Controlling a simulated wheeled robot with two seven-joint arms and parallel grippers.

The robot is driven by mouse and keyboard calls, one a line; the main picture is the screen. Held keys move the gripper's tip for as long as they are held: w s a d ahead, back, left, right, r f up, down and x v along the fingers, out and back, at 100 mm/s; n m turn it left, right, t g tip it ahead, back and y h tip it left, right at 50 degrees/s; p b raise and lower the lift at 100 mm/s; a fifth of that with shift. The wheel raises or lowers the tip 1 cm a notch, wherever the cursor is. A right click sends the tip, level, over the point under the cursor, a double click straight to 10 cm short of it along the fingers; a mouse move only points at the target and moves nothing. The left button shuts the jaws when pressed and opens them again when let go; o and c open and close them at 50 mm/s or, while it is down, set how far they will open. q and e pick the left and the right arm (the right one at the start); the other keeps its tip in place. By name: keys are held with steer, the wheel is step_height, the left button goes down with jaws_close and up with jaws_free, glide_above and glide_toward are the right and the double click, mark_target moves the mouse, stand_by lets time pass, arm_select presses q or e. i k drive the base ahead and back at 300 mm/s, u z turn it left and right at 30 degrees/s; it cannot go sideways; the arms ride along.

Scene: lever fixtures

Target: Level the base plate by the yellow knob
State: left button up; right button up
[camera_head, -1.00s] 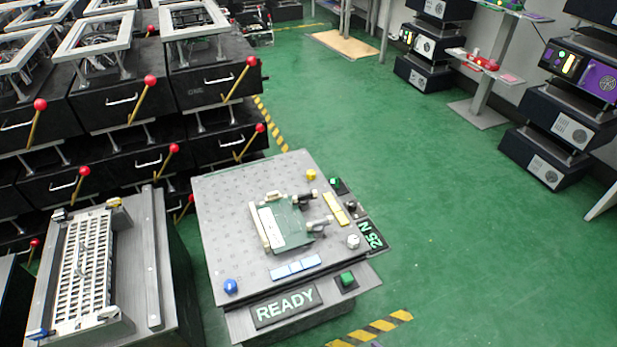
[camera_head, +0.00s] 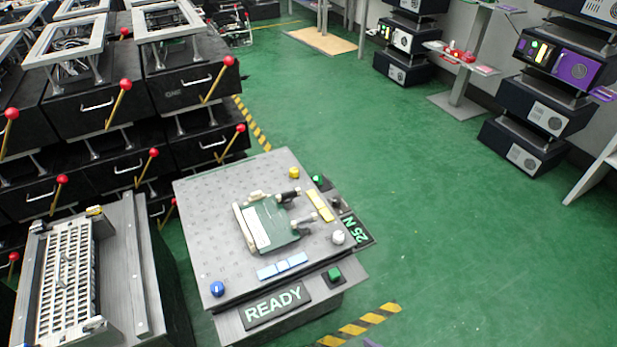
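The grey base plate (camera_head: 215,215) tops a stand in the lower middle of the head view. The yellow knob (camera_head: 294,173) sits at its far corner. A blue knob (camera_head: 217,289) is at the near left corner and a white knob (camera_head: 338,237) at the right corner. A green board (camera_head: 276,228) with clamps lies mid-plate. A yellow bar (camera_head: 319,206) lies near the right edge, and a blue segmented bar (camera_head: 282,266) near the front edge. Whether the plate is level I cannot tell. Neither of my grippers is in view.
A "READY" sign (camera_head: 276,304) and a green button (camera_head: 334,274) are at the stand's front; a "25 N" sign (camera_head: 358,230) is at its right. A rack fixture (camera_head: 68,275) stands left. Black lever boxes (camera_head: 190,90) fill the back left. Green floor (camera_head: 430,210) is open right.

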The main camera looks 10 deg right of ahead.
mark_target(294, 172)
steer(key=z, duration=1.75)
steer(key=i, duration=3)
steer(key=u, duration=4.25)
steer(key=i, duration=0.5)
